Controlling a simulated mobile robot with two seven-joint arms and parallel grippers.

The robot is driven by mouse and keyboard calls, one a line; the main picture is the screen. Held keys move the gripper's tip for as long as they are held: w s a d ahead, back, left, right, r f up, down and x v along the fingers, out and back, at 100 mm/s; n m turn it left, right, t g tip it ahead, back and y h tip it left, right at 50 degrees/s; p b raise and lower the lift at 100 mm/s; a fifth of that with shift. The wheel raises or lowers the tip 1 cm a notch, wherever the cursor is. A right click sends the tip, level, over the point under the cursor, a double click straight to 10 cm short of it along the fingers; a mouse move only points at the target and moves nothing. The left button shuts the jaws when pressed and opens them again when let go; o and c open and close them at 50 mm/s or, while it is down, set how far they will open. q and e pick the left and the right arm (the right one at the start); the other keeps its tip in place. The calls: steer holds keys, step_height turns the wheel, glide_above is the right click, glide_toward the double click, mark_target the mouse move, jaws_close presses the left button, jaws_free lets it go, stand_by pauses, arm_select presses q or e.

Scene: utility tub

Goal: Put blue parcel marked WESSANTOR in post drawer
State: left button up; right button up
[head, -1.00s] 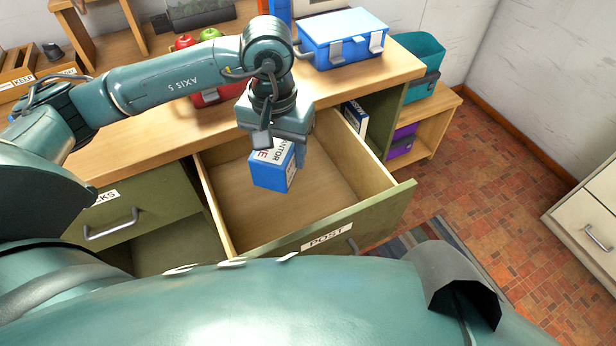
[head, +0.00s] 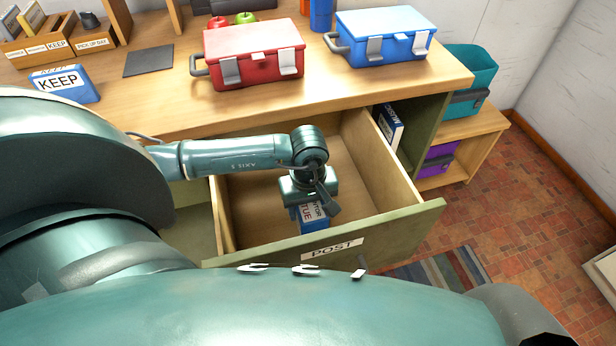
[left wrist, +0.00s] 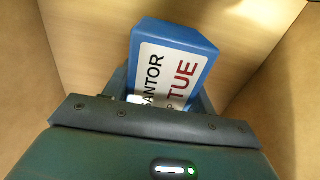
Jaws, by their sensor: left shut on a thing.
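The blue parcel (head: 308,217) has a white label; "SANTOR" and "TUE" can be read on it in the left wrist view (left wrist: 170,72). My left gripper (head: 309,200) is shut on the parcel, pointing down inside the open post drawer (head: 331,248). The drawer is pulled out, with a "POST" label on its green front. The parcel is low between the drawer walls, near the front. I cannot tell whether it touches the drawer floor. The gripper hides part of the parcel. My right gripper is not in view.
On the worktop stand a red case (head: 255,57), a blue case (head: 385,38) and a blue parcel marked KEEP (head: 64,84). The visible drawer floor around the held parcel is clear. A teal bin (head: 470,75) stands on the shelf at right.

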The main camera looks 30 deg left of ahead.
arm_select(q)
steer(key=shift+f, duration=1.55)
steer(key=shift+f, duration=0.1)
steer(key=shift+f+b, duration=0.15)
steer(key=shift+b, duration=0.15)
steer(key=o, duration=1.1)
steer(key=shift+r+p, duration=0.35)
step_height(320, 180, up, 12)
steer(key=shift+f, duration=0.1)
